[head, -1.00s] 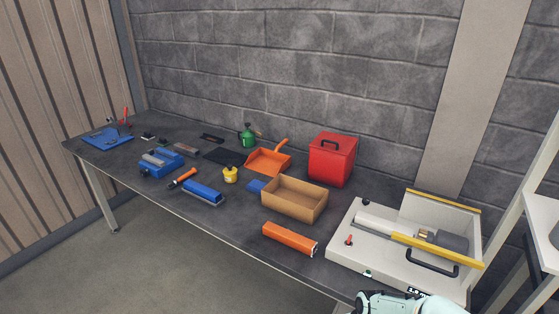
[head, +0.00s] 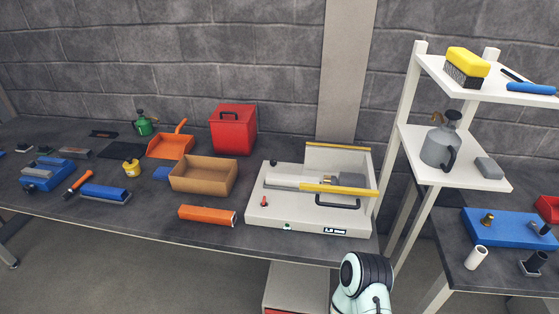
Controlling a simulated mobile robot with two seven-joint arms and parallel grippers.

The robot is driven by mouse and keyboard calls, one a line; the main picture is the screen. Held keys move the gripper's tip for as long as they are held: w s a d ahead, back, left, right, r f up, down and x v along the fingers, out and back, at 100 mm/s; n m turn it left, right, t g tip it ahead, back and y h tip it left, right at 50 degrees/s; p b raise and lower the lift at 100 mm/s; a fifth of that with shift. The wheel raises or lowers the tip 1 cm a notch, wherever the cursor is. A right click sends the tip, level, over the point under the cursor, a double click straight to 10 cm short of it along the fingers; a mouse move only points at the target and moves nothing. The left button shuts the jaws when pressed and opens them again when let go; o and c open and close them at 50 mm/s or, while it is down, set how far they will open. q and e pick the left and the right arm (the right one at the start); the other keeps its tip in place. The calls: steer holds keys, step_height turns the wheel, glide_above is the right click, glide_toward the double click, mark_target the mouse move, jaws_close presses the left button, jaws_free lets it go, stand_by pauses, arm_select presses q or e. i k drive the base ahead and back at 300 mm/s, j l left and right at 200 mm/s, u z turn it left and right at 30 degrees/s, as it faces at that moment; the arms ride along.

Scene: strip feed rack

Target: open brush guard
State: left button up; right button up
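A white bench machine (head: 258,212) sits on the dark workbench, right of centre in the head view. A pale roller (head: 284,181) and a grey block (head: 352,180) lie in its recess. A yellow bar (head: 335,190) crosses the front of the recess, with a black handle (head: 338,205) just below it. A white panel with a yellow top edge (head: 338,157) stands upright behind. Which of these parts is the brush guard, I cannot tell for certain. Part of my arm shows below the machine, apart from it. Neither gripper is in view.
An orange block (head: 207,215), a cardboard box (head: 203,176) and a red bin (head: 233,130) stand left of the machine. A white shelf rack (head: 408,150) stands close to its right. A blue tray (head: 508,229) lies on the right-hand table. Floor is clear front left.

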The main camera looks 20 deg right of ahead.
mark_target(304, 186)
steer(key=z, duration=1.25)
